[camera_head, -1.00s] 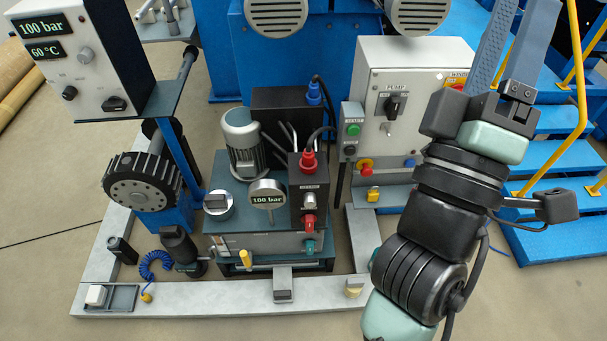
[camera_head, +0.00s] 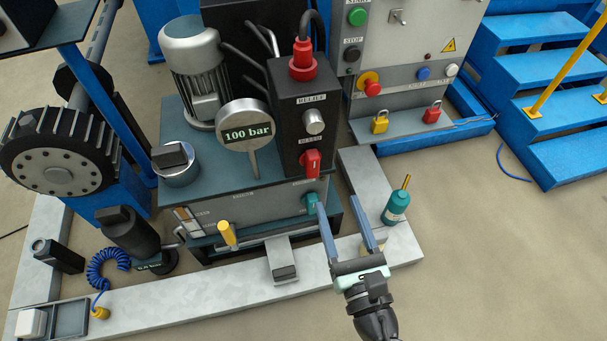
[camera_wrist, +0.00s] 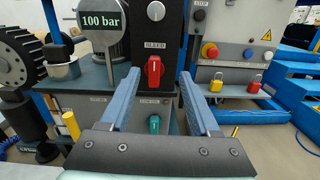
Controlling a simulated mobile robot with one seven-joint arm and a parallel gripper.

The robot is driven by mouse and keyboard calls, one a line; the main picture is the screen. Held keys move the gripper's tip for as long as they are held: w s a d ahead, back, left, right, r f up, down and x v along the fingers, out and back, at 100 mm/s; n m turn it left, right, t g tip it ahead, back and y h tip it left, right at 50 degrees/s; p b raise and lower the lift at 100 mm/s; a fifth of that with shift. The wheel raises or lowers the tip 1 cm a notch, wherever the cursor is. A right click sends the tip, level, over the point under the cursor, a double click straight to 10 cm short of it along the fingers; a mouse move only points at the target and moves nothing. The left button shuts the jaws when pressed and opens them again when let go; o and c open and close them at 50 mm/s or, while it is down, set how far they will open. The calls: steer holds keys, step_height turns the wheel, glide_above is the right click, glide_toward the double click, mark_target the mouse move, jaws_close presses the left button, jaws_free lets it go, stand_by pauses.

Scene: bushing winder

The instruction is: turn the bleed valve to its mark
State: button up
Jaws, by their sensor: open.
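The bleed valve is a red knob (camera_head: 311,163) on the black block (camera_head: 304,110), under a label reading BLEED. Its white mark line stands about upright. In the wrist view the red knob (camera_wrist: 154,70) shows between my two fingers, farther off. My gripper (camera_head: 343,230) is open and empty, in front of the power unit and below the red knob, apart from it. The fingers point toward the unit. A round gauge (camera_head: 245,127) left of the block reads 100 bar. A mark for the valve is too small to make out.
A silver relief knob (camera_head: 314,122) sits above the bleed valve, and a teal knob (camera_head: 311,203) below it, near my left finger. A teal bottle (camera_head: 396,207) stands right of my gripper. A yellow handle (camera_head: 228,233) sticks out at left.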

mark_target(314, 165)
steer(key=shift+n, duration=0.3)
steer(key=w+a+f+b, duration=0.1)
steer(key=w, duration=0.3)
steer(key=w+a+b, duration=0.1)
steer(key=w+a, duration=0.1)
steer(key=w, duration=0.1)
steer(key=w+a+f+b, duration=0.1)
steer(key=w+b, duration=0.1)
steer(key=w, duration=0.2)
steer(key=shift+w+a+f, duration=0.3)
steer(key=shift+w+a, duration=0.05)
steer(key=shift+c, duration=0.3)
jaws_close()
